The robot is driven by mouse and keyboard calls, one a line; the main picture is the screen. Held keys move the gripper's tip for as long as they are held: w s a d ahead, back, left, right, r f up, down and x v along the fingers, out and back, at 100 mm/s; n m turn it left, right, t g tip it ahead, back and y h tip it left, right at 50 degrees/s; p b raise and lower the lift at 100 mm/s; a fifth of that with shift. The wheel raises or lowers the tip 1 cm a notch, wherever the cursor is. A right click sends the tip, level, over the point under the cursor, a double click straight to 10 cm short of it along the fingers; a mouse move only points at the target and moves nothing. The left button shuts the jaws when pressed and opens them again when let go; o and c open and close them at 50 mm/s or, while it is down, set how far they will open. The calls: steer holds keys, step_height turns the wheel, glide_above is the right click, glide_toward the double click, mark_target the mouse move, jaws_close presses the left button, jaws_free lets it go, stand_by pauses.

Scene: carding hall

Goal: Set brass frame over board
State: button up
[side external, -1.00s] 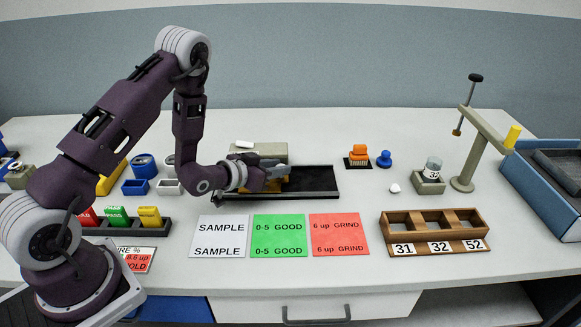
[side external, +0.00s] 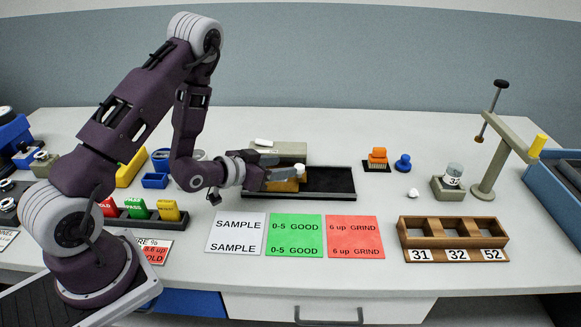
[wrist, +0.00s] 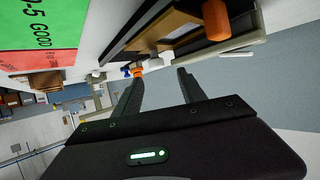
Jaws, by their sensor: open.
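A dark flat board (side external: 330,180) lies in a black-edged tray on the bench. A yellow-brass piece (side external: 284,186), which looks like the brass frame, sits at the tray's left end, partly hidden by my gripper. A white knob (side external: 300,169) stands at its right side. My gripper (side external: 285,164) is open, its fingers pointing right just above and beside the brass piece. In the wrist view the open fingers (wrist: 158,88) hold nothing. I cannot tell how the frame sits on the board.
A grey-beige block (side external: 280,150) stands behind the tray. White, green and red cards (side external: 295,236) lie in front. A wooden rack (side external: 452,238) is at front right. An orange block (side external: 377,156), a blue knob (side external: 403,161) and a stand with a post (side external: 485,190) are to the right.

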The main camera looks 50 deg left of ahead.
step_height(320, 180, up, 6)
steer(key=shift+w+r, duration=0.15)
steer(key=shift+r, duration=0.05)
steer(key=s+d+r+n+g+y, duration=0.15)
steer(key=s+r+g, duration=0.25)
steer(key=s+r, duration=0.5)
steer(key=s+d+r+g, duration=0.2)
steer(key=s+d, duration=0.2)
steer(key=s, duration=0.5)
steer(key=s+d+r+m+g+h, duration=0.1)
steer(key=s+d+r, duration=0.2)
steer(key=s, duration=0.7)
steer(key=shift+s+d+g, duration=0.2)
steer(key=shift+d+g, duration=0.2)
steer(key=shift+d, duration=0.25)
